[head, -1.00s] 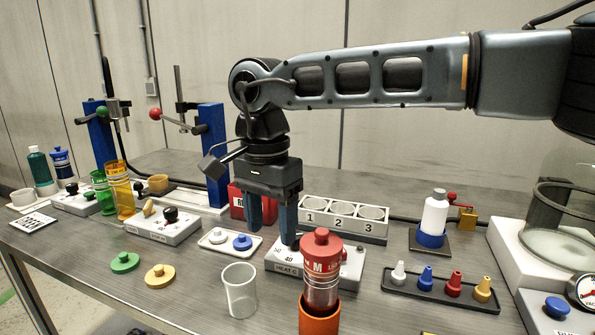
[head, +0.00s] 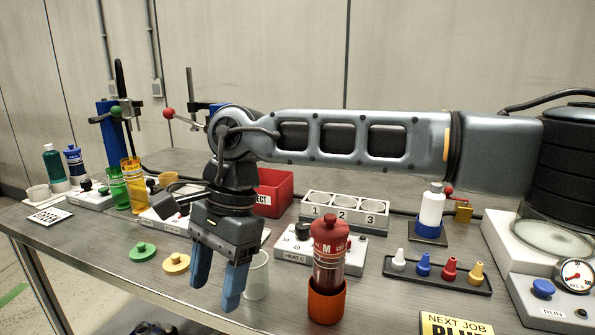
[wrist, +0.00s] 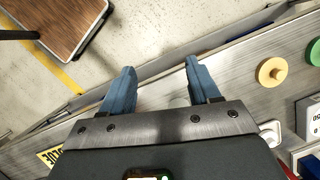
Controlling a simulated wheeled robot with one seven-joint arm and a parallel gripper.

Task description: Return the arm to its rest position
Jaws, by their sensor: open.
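My gripper (head: 217,287) hangs over the front part of the bench, pointing down and tilted, with its blue fingers apart and nothing between them. In the wrist view the gripper (wrist: 158,82) is open and empty over the bench's front edge and the floor. My arm reaches across the head view from the right. A clear beaker (head: 257,276) stands just right of the fingers, partly hidden behind them. A red-capped cylinder (head: 329,250) stands in an orange holder (head: 326,302) to the right of the gripper.
Green (head: 142,252) and yellow (head: 176,263) knobbed discs lie left of the gripper. A red box (head: 272,192), a numbered three-place rack (head: 344,213) and a tray of coloured nozzles (head: 437,273) stand behind and right. A glass vessel base (head: 548,240) is at far right.

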